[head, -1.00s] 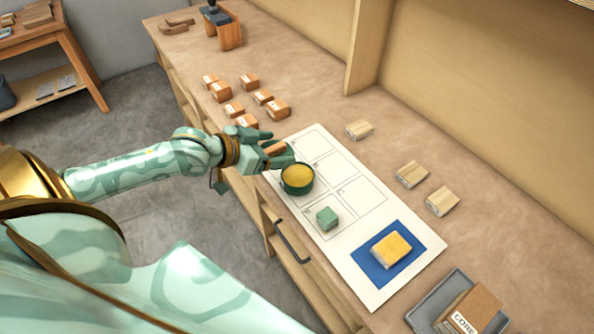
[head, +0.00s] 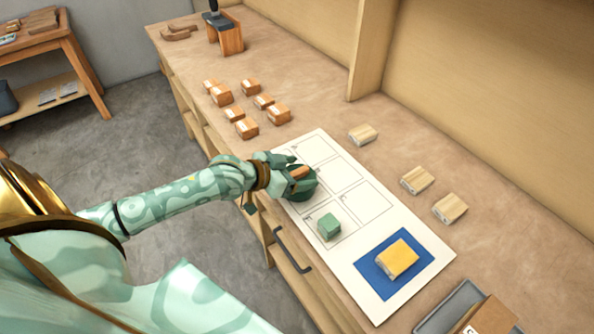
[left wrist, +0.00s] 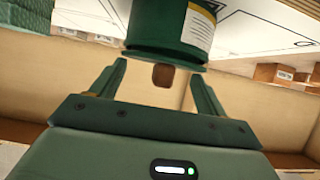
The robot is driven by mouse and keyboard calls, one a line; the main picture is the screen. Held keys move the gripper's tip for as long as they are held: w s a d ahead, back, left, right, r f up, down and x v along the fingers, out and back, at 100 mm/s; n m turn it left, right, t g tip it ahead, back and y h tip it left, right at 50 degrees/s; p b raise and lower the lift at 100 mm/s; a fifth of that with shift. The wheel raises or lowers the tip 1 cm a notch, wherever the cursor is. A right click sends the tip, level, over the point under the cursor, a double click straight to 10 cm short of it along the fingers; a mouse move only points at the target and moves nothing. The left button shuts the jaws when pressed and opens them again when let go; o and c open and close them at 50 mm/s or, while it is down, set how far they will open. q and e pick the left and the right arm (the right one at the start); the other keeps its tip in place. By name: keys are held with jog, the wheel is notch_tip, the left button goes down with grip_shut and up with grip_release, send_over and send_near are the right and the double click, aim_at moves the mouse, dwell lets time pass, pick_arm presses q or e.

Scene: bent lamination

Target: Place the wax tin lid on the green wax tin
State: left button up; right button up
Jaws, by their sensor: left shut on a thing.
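The green wax tin (head: 305,197) stands on the white sheet, near its left edge. My left gripper (head: 298,174) is over the tin and hides much of its top. In the left wrist view the tin is a green cylinder (left wrist: 165,22) with a pale label. The green wax tin lid (left wrist: 165,58) shows as a wider rim against the tin's end, with a small brown knob between my fingers. The gripper (left wrist: 157,80) is shut on the lid. No gap shows between lid and tin, but full seating cannot be told. My right gripper is not in view.
A green block (head: 329,227) is close to the tin. A yellow block (head: 398,259) lies on a blue square (head: 375,281). Several small boxes (head: 247,128) lie beyond the sheet. Pale wood blocks (head: 417,180) lie to the right. A grey tray (head: 441,311) holds a carton.

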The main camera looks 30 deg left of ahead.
pick_arm(q)
jog(key=shift+f, duration=0.2)
jog(key=o, duration=1.1)
jog(key=shift+f, duration=0.1)
jog(key=shift+r, duration=0.2)
jog(key=shift+s+a+r, duration=0.15)
jog(key=shift+s+r, duration=0.1)
jog(key=shift+r, duration=0.05)
jog(key=p+v, duration=0.3)
jog(key=v, duration=0.8)
jog(key=shift+s+r+p, duration=0.1)
jog(key=shift+s+p, duration=0.05)
jog(key=shift+p, duration=0.15)
jog(key=shift+a, duration=0.1)
